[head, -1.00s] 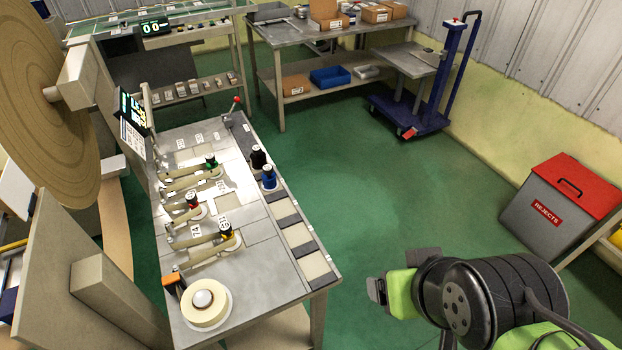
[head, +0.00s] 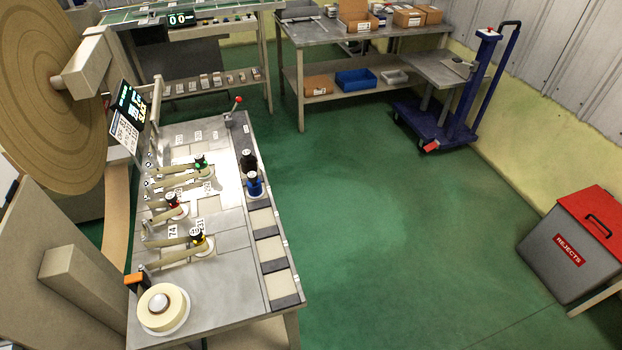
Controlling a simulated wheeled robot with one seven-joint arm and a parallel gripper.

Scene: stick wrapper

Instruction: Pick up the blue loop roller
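The blue loop roller (head: 254,184) stands upright in the dark strip along the right side of the machine table (head: 222,285), in the head view. It has a blue body with a dark stem and a pale round top. A black roller (head: 249,162) stands right behind it. My gripper is not in view, so I cannot see whether it is open or shut. Nothing touches the blue roller except the table strip under it and perhaps the black roller, which it overlaps in the view.
Green (head: 201,165), red (head: 172,206) and yellow (head: 199,238) rollers sit on the table's left part. A tape roll (head: 163,306) lies at the front. A lever (head: 233,108) rises at the back. The green floor (head: 380,230) is clear up to the rejects bin (head: 570,250).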

